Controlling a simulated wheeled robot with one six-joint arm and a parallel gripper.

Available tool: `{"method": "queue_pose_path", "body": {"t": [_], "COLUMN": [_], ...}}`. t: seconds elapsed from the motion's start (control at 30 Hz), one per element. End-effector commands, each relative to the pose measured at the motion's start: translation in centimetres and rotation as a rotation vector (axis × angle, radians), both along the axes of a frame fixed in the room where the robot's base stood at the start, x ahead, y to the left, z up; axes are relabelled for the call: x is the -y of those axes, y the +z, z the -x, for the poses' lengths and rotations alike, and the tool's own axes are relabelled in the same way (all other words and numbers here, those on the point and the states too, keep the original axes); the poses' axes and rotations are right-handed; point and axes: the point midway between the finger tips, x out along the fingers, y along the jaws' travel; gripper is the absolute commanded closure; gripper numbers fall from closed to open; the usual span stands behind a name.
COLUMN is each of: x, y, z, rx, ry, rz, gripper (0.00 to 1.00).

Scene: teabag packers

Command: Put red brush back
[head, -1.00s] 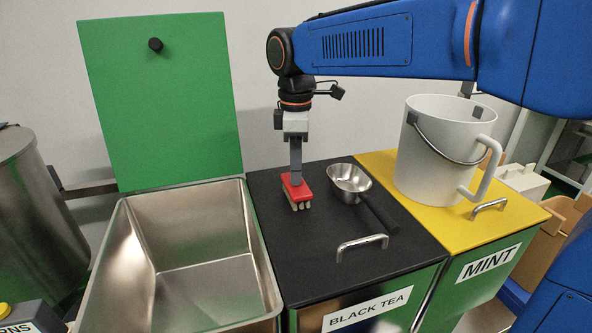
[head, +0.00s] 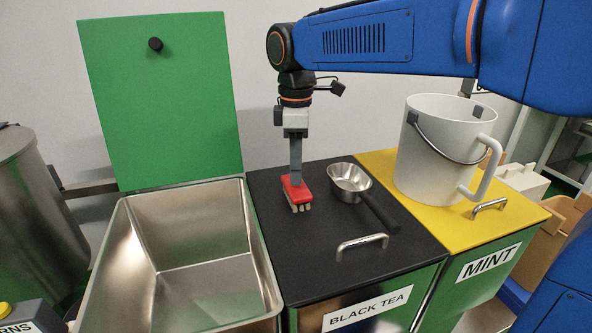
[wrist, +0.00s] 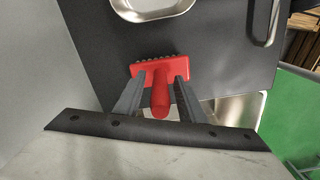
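The red brush (head: 294,187) stands bristles down on the black lid (head: 283,262) of the black tea bin, near its left edge and left of a metal scoop. My gripper (head: 296,177) points straight down over the brush. In the wrist view, the red brush (wrist: 160,73) has its handle pointing up between the two grey fingers of my gripper (wrist: 160,80). A thin gap shows on either side of the handle, so the fingers look open around it. The bristles show only at the far edge of the brush there.
The metal scoop (head: 350,181) lies right of the brush, its dark handle toward the front. A white bucket (head: 437,155) stands on the yellow mint lid (head: 447,226). An open steel bin (head: 205,290) with a raised green lid (head: 160,100) is at left.

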Motion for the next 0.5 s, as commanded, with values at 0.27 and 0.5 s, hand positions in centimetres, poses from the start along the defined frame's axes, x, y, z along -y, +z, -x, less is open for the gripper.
{"method": "queue_pose_path", "body": {"t": [0.27, 0.5], "x": [0.0, 0.0], "y": [5.3, 9.2], "z": [-0.1, 0.0], "rx": [0.002, 0.001], "ry": [0.000, 0.000], "rz": [-0.002, -0.001], "gripper": [0.64, 0.64]}}
